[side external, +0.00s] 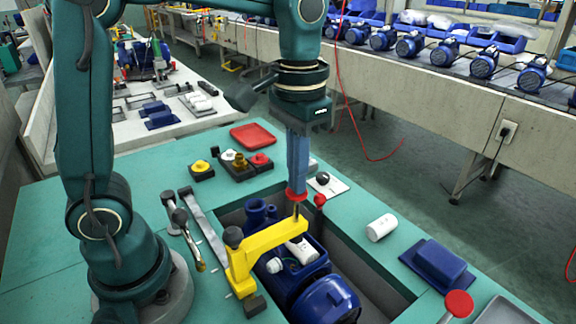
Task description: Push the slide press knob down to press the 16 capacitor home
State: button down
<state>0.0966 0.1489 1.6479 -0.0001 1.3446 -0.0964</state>
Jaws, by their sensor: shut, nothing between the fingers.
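The slide press is a yellow arm (268,243) reaching over the recess in the green bench. Its red knob (297,196) sits on a thin rod at the arm's far end. My gripper (297,186) is shut and empty, pointing straight down on top of the knob. The fingertips appear to meet the knob; I cannot tell whether they press on it. Below the arm, a white capacitor (302,250) lies in the blue pump housing (318,268), partly hidden by the yellow arm. Its number is not readable.
A loose white cylinder (381,227) and a blue block (438,263) lie on the bench at right. A red mushroom button (459,304) stands at front right. Dark blocks with coloured knobs (238,163) and a red tray (253,135) sit behind.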

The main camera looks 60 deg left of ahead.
jog(key=shift+f, duration=0.6)
dwell(0.6)
jog(key=shift+f, duration=0.45)
dwell(0.6)
jog(key=shift+r, duration=4.35)
jog(key=shift+s, duration=0.1)
